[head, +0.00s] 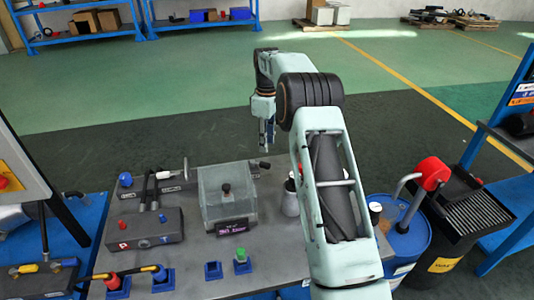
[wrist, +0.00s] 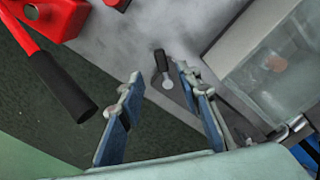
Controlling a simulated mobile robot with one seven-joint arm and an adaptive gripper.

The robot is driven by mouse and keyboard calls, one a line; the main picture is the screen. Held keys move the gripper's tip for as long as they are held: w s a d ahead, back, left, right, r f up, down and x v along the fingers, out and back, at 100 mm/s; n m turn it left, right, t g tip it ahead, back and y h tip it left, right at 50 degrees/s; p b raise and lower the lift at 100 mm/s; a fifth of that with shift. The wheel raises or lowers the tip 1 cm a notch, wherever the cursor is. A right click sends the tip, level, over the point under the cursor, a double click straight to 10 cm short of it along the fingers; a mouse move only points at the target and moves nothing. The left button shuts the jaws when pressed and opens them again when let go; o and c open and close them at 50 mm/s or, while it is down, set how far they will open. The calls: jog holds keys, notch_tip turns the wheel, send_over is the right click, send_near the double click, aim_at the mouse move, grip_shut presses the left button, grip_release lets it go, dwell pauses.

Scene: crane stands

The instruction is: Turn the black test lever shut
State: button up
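The black test lever (wrist: 161,60) is a short black handle beside a round silver pivot on a dark plate. In the wrist view it lies between and just beyond the fingertips of my gripper (wrist: 159,76). The two blue-padded fingers stand apart, one on each side of it, with nothing gripped. Contact with the lever cannot be made out. In the head view my gripper (head: 267,143) points down over the far side of the grey bench, by the clear box.
The clear box (head: 222,194) stands close to my gripper; it also shows in the wrist view (wrist: 275,65). A red device (wrist: 55,15) with a long black handle (wrist: 62,88) is at the wrist view's left. Blue drum (head: 405,240) and black bin (head: 458,225) stand right of the bench.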

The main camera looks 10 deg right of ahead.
jog(key=shift+r, duration=1.4)
jog(key=c, duration=0.4)
jog(key=shift+s+a+f+m+h, duration=0.15)
jog(key=shift+a+m, duration=0.1)
jog(key=shift+m, duration=0.2)
jog(key=shift+w+a+f+m+h, duration=0.1)
jog(key=shift+a+m+h, duration=0.1)
jog(key=shift+m, duration=0.25)
grip_shut()
jog(key=m+t+h, duration=0.2)
jog(key=m+t, duration=0.2)
jog(key=m, duration=1.2)
send_near(260, 165)
jog(key=x, duration=0.2)
jog(key=s+p+x, duration=0.1)
jog(key=x, duration=0.1)
jog(key=p+x, duration=0.1)
jog(key=x, duration=0.2)
jog(key=shift+s+d+f, duration=0.15)
jog(key=shift+s+f, duration=0.15)
jog(key=shift+f, duration=0.05)
